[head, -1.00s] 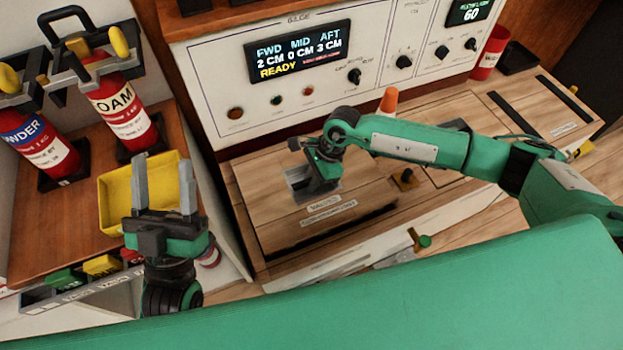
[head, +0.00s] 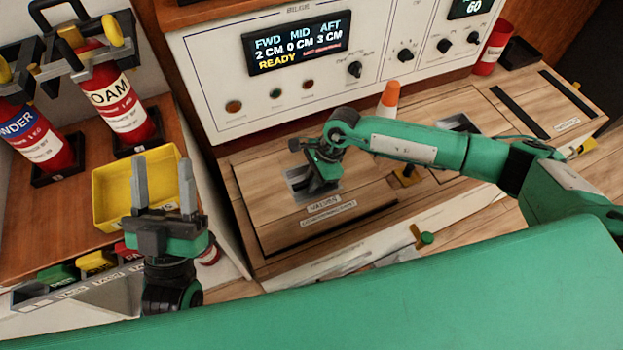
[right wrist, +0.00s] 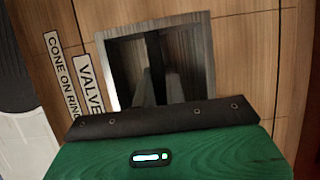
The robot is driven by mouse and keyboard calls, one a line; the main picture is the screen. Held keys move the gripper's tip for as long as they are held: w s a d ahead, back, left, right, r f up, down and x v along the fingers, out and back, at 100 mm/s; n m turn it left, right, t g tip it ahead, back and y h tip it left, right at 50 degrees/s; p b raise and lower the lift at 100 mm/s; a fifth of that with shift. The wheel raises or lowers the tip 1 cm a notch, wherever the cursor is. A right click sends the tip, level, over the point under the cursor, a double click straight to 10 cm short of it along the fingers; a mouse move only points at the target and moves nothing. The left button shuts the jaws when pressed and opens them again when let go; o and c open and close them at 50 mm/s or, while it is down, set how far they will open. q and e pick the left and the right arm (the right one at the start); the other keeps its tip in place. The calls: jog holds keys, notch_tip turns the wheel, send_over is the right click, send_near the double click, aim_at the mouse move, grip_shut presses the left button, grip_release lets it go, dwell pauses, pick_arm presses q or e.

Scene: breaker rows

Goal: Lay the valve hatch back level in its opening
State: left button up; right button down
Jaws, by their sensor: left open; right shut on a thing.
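The valve hatch (head: 275,190) is a wooden panel with a "VALVES" label, in the middle of the head view. It lies flat or nearly flat in its opening, with a thin dark seam along its left and front edges. I cannot tell if it is fully flush. My right gripper (head: 308,186) is over the hatch's metal recessed pull and is shut on it. In the right wrist view the fingers (right wrist: 158,85) reach down into the pull's recess (right wrist: 112,60), and the hatch (right wrist: 235,60) fills the area around it. My left gripper (head: 162,188) is open and empty, away from the hatch.
A gauge panel (head: 300,85) rises behind the counter. A yellow tray (head: 105,222) and red extinguishers (head: 122,105) are at left. A red cup (head: 491,48) stands at the back right.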

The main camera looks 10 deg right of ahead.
jog(key=shift+f+b, duration=0.75)
jog(key=shift+f, duration=0.15)
jog(key=c, duration=1.4)
grip_release()
jog(key=shift+o, duration=0.2)
jog(key=shift+f, duration=0.15)
jog(key=p+v, duration=0.3)
jog(key=v, duration=1.1)
jog(key=shift+a, duration=0.15)
